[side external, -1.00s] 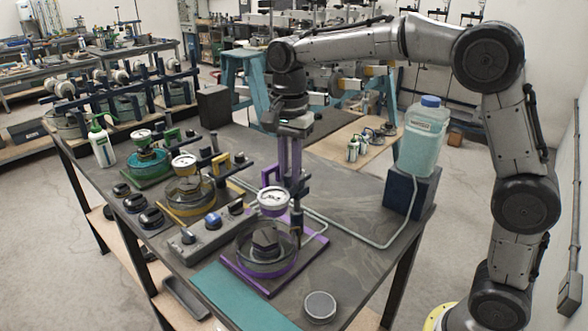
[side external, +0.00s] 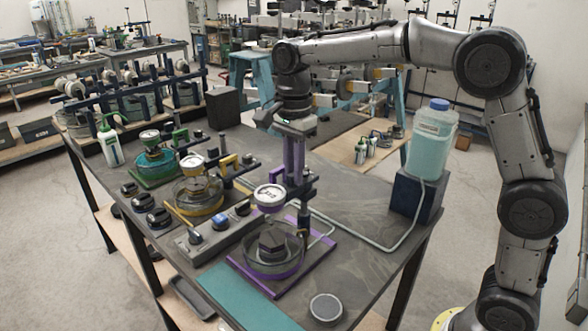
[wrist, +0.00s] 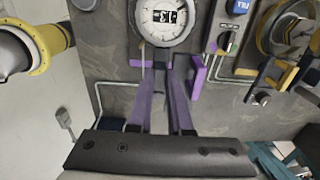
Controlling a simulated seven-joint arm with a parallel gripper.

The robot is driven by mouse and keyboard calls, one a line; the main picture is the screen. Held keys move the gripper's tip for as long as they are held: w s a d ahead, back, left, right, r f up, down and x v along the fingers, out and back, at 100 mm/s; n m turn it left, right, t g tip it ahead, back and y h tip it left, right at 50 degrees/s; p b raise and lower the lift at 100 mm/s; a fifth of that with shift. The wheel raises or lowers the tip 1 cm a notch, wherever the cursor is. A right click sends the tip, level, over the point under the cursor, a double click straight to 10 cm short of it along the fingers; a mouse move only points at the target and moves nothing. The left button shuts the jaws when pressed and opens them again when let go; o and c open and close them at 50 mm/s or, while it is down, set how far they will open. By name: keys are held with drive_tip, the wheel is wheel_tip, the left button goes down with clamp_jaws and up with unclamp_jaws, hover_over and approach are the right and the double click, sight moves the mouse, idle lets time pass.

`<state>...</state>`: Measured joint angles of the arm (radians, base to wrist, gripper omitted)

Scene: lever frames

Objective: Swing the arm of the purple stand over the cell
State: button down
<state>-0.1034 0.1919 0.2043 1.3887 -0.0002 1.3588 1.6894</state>
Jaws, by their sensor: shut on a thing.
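The purple stand has a purple base (side external: 317,258), a dark upright post (side external: 304,215) and an arm with a round white dial (side external: 269,197). A clear round cell (side external: 293,262) with a purple ring and a dark hexagonal block inside sits on the base. In the side view the dial is above the cell's back part; whether it is centred over it I cannot tell. My gripper (side external: 294,178) points down with long purplish fingers, shut on the stand's arm beside the dial. In the wrist view my gripper (wrist: 159,65) is just below the dial (wrist: 162,18); the finger contact is partly hidden.
A yellow stand (side external: 192,190) and a green stand (side external: 155,160) stand to the left. A control box with knobs (side external: 207,236) lies in front. A blue-capped bottle (side external: 431,135) on a dark block and a tube are at right. A grey disc (side external: 326,308) lies near the front.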

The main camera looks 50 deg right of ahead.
drive_tip(key=c, duration=0.8)
unclamp_jaws()
drive_tip(key=shift+c, duration=0.2)
wheel_tip(320, 180, up, 14)
